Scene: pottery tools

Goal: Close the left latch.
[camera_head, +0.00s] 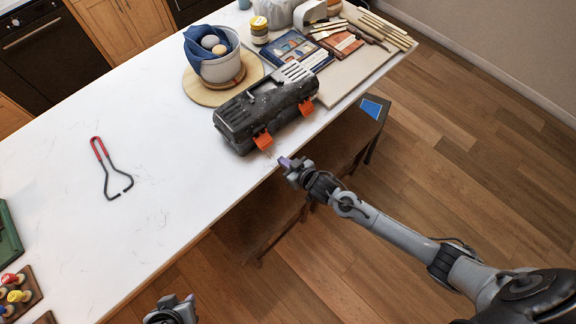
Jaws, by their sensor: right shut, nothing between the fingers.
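My left gripper (180,303) is at the bottom edge of the view, partly cut off, far from the toolbox.
Behind the toolbox stand a white bowl (222,68) with a blue cloth on a round board (200,91) and a board with tools (372,62). A dark bench (375,115) stands below the counter edge. The counter's middle is clear.

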